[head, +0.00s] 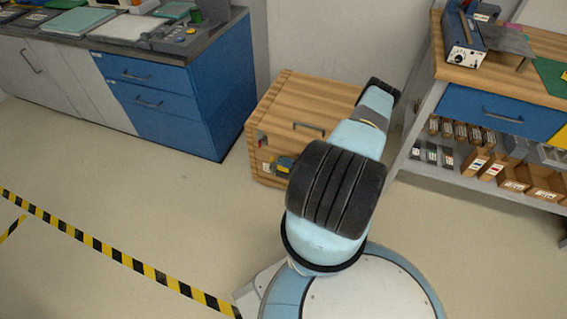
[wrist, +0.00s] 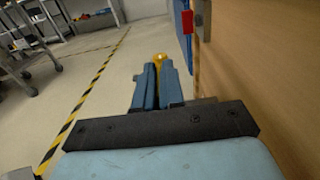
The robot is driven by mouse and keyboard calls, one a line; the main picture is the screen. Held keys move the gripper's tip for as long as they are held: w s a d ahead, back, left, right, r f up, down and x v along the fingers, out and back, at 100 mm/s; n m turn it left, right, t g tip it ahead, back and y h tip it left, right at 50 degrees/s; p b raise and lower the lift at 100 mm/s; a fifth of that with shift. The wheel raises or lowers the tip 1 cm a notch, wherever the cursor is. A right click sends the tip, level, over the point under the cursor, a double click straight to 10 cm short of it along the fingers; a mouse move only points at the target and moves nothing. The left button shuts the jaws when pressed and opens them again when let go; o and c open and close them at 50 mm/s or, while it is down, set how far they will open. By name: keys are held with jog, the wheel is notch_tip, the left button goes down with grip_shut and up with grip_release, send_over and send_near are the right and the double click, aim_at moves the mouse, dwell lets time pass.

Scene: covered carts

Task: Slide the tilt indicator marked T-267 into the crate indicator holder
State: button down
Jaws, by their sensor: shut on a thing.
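My gripper (wrist: 159,62) is shut on a small yellow piece (wrist: 160,58), which shows between the blue fingertips. I take it to be the tilt indicator; no marking can be read. The wooden crate (head: 305,100) stands on the floor against the wall, and its side (wrist: 265,75) fills the right of the wrist view. A small grey and red fitting (head: 262,138) on the crate's left face looks like the indicator holder; it also shows in the wrist view (wrist: 188,22), ahead and to the right of the fingertips. In the head view, my arm hides part of the crate.
A blue drawer cabinet (head: 170,100) stands left of the crate. A wooden-topped workbench (head: 540,85) with shelves of small boxes is at right. Yellow-black tape (head: 110,250) crosses the floor. The floor left of the crate is open. A grey cart (wrist: 25,45) shows in the wrist view.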

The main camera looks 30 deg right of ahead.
aim_at(283, 171)
jog(key=shift+f, duration=1.85)
dwell(0.3)
jog(key=shift+s+f, duration=0.1)
jog(key=shift+f, duration=0.15)
dwell(0.4)
jog(key=c, duration=1.2)
grip_release()
jog(key=shift+o, duration=0.2)
jog(key=shift+r, duration=0.1)
jog(key=shift+r, duration=0.3)
notch_tip(283, 171, up, 3)
jog(key=shift+d+f, duration=0.1)
jog(key=shift+f, duration=0.05)
jog(key=s+a+r, duration=0.4)
jog(key=s+r, duration=0.6)
jog(key=s, duration=0.3)
jog(key=shift+s, duration=0.1)
